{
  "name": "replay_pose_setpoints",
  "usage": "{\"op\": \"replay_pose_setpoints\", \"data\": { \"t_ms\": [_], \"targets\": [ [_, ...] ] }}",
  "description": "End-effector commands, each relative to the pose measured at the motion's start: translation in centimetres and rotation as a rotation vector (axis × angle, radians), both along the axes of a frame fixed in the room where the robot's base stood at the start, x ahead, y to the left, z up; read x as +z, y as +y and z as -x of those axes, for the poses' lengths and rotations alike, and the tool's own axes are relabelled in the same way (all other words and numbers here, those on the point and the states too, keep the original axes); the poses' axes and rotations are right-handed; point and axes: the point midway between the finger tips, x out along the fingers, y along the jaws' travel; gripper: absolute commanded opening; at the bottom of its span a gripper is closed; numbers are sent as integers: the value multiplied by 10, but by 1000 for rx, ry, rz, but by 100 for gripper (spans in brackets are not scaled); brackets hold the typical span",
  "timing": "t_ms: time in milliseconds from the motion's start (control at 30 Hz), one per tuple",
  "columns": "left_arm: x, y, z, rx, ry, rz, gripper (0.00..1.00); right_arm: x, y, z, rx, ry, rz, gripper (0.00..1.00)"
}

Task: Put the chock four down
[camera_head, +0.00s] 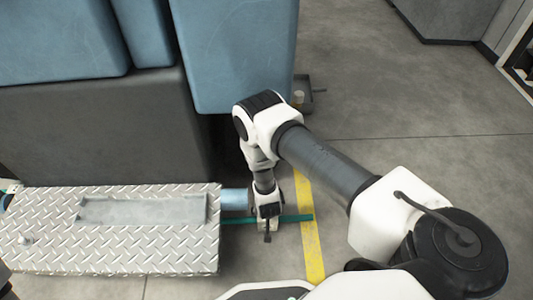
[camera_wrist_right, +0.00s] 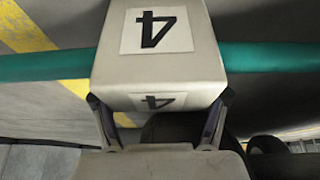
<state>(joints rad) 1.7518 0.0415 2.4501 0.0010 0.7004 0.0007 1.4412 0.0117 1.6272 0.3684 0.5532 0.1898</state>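Chock four (camera_wrist_right: 160,45) is a pale grey block with black "4" labels on two faces, filling the upper middle of the right wrist view. My right gripper (camera_wrist_right: 160,125) has one finger against each side of it and is shut on it. A teal bar (camera_wrist_right: 270,57) shows on both sides of the chock; I cannot tell whether it passes through or behind. In the head view my right gripper (camera_head: 267,225) points down beside the tread-plate step, over the teal bar (camera_head: 299,218). The chock is not clearly distinguishable there. My left gripper is not in view.
The tread-plate step (camera_head: 110,255) lies left of my right gripper, with a blue cylinder (camera_head: 235,198) at its end. Large blue containers (camera_head: 235,50) on a dark base (camera_head: 100,130) stand behind.

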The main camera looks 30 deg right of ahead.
Motion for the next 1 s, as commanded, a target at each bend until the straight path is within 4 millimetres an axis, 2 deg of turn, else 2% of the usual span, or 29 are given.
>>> {"op": "replay_pose_setpoints", "data": {
  "t_ms": [33,67,367,467,567,800,1000],
  "targets": [
    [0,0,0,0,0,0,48,0,0,0,0,1,-1,90],
    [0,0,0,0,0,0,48,0,0,0,0,1,-1,98],
    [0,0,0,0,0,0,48,0,0,0,0,1,-1,98],
    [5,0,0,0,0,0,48,7,0,1,0,1,-1,98],
    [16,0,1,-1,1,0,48,23,3,5,1,1,0,98],
    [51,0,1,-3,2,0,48,83,15,25,2,1,0,98],
    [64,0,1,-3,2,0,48,112,22,37,2,1,0,98]
  ]
}}
